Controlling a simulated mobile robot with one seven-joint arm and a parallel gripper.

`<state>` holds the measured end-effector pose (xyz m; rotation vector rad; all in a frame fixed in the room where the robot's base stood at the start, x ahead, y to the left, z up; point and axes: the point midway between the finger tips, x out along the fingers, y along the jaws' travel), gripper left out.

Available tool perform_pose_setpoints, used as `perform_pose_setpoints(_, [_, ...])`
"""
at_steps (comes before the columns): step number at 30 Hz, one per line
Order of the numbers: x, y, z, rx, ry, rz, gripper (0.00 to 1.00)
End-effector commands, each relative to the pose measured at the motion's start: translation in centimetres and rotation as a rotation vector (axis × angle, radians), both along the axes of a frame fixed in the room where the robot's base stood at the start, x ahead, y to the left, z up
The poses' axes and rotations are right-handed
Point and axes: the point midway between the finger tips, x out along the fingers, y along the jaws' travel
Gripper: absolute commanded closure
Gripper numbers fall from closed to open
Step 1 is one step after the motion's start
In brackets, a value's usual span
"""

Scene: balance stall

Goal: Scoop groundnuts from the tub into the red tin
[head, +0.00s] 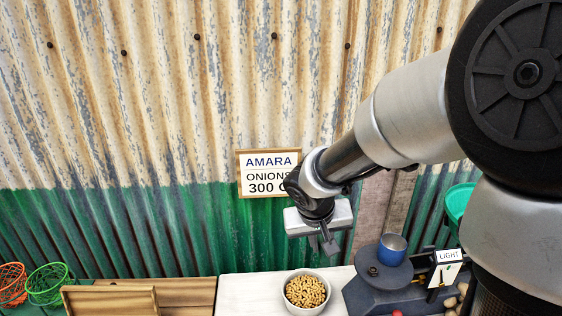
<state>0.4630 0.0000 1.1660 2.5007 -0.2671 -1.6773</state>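A white tub (290,302) full of groundnuts (306,290) stands on the pale counter at the bottom centre. My gripper (323,246) points down above and a little behind the tub, apart from it. Its fingers are small and dark, and I cannot tell whether they are open or shut or hold anything. No whole red tin shows. A small red patch (397,313) at the bottom edge is too little to identify. A blue tin (392,249) sits on the dark balance at the right. No scoop is clearly visible.
The dark balance (362,296) stands right of the tub, with a "LIGHT" card (448,255) beside it. A wooden tray (108,287) and wire baskets, orange (11,285) and green (46,284), are at the left. A sign (268,160) reads "AMARA ONIONS". Pale counter (243,295) left of the tub is clear.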

Motion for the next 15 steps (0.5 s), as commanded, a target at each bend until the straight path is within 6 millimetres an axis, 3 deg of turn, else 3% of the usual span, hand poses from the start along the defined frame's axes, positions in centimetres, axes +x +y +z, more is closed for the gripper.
perform_pose_setpoints(5, [1.3,-1.0,0.4,0.002,-0.001,-0.011,1.00])
perform_pose_setpoints(8, [3.4,-3.2,1.1,0.004,-0.003,-0.030,1.00])
perform_pose_setpoints(11, [6.2,-6.6,1.9,0.004,-0.003,-0.050,1.00])
perform_pose_setpoints(15, [9.5,-12.8,3.0,0.004,-0.004,-0.085,1.00])
